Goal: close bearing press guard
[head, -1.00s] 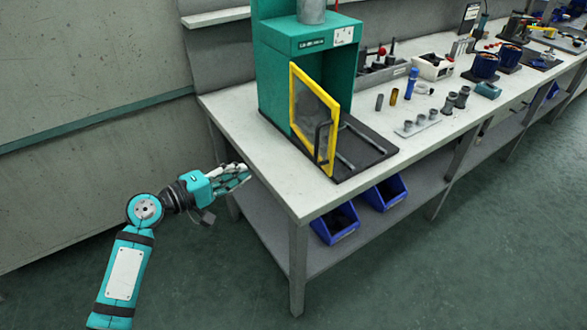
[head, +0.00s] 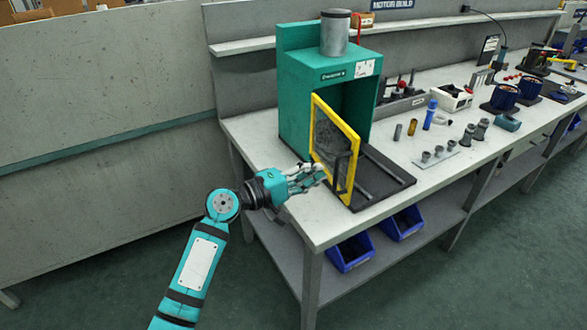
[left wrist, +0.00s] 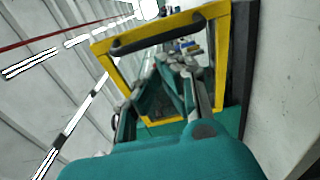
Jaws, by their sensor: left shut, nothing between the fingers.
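The bearing press (head: 330,95) is a green housing with a grey cylinder on top, standing on the bench. Its guard (head: 318,125) is a yellow-framed clear panel with a dark handle (head: 340,168), swung open and sticking out toward the front. My left gripper (head: 318,175) is shut and empty, close beside the outer left face of the guard near its lower part; I cannot tell whether it touches. In the left wrist view the yellow frame (left wrist: 222,60) surrounds the gripper fingers (left wrist: 180,80), with the handle (left wrist: 160,35) across the top. My right gripper is not in view.
The white bench (head: 270,150) has clear room left of the press. A dark base plate with rails (head: 395,180) lies before the press opening. Small metal parts on a tray (head: 436,158) stand to the right. Blue bins (head: 350,253) sit on the shelf below.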

